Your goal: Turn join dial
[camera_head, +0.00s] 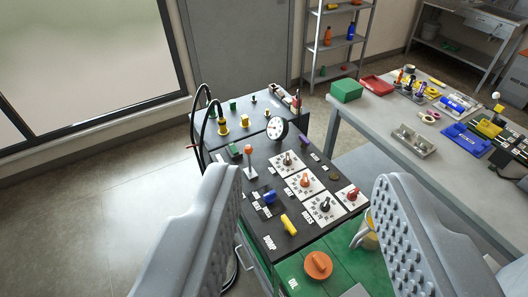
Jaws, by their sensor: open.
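The black control panel (275,205) of the cart lies ahead, between my gripper's fingers in the picture. Three dials on white square plates run down its right half: one with a brownish-red knob (287,159), one with an orange knob (305,180) and one with a black knob (325,205). A red knob (353,194) sits on a smaller white plate to their right. The panel lettering is too small to tell which is the join dial. My gripper (310,180) is open and empty, its grey ridged fingers wide apart in the foreground, apart from the knobs.
An orange-topped lever (249,158), a blue knob (269,197), a yellow handle (288,224) and a round gauge (277,128) stand up from the panel. An orange cap (318,264) sits on the green surface in front. A cluttered workbench (375,125) stands at right; open floor lies left.

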